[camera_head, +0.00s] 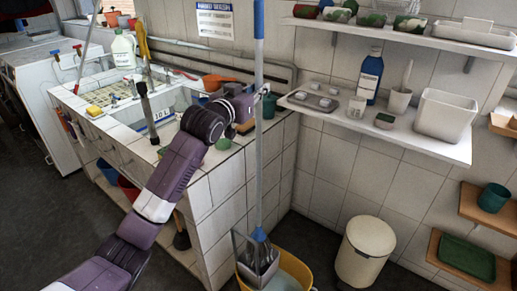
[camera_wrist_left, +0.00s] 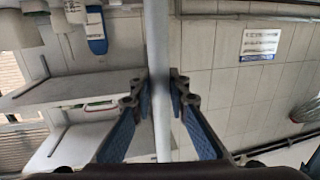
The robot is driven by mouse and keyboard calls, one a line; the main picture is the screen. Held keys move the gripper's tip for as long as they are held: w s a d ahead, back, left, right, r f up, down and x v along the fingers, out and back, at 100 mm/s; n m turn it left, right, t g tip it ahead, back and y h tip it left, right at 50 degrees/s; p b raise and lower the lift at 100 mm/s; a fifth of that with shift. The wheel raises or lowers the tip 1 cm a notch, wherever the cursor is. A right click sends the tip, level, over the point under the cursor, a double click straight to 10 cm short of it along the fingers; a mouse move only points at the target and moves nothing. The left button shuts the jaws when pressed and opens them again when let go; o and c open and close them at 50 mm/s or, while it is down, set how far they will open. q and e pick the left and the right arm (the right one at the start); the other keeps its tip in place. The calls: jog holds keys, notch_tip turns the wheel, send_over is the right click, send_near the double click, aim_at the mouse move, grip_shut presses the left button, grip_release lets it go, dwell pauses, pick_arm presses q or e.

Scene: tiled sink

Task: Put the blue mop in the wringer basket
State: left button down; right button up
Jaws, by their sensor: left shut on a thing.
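The blue mop (camera_head: 259,160) stands nearly upright, with a long pale shaft, a blue top section and a blue head socket (camera_head: 259,235). My left gripper (camera_head: 257,104) is shut on the shaft about midway up. In the left wrist view the shaft (camera_wrist_left: 158,120) runs between the two fingers (camera_wrist_left: 161,82). The mop's lower end is at the grey wringer basket (camera_head: 246,270) on the yellow bucket (camera_head: 295,268). The strands seem to be within the basket's outline, but how deep they sit I cannot tell. My right gripper is not in view.
A tiled sink counter (camera_head: 222,170) lies left of the mop, under my left arm. A cream bin (camera_head: 364,250) stands on the floor right of the bucket. Wall shelves (camera_head: 430,148) at right hold a blue bottle (camera_head: 371,75) and a white container (camera_head: 445,115).

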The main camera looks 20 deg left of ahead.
aim_at(258, 137)
pick_arm(q)
notch_tip(258, 137, down, 16)
jog(key=shift+d+r+p, duration=0.1)
jog(key=shift+r+p, duration=0.05)
jog(key=shift+p, duration=0.2)
jog(key=c, duration=1.9)
grip_release()
jog(key=shift+f, duration=0.25)
jog(key=shift+o, duration=0.3)
jog(key=shift+r, duration=0.15)
jog(key=s+a, duration=0.2)
jog(key=s, duration=1)
jog(key=shift+r+b, duration=0.3)
jog(key=shift+b, duration=0.1)
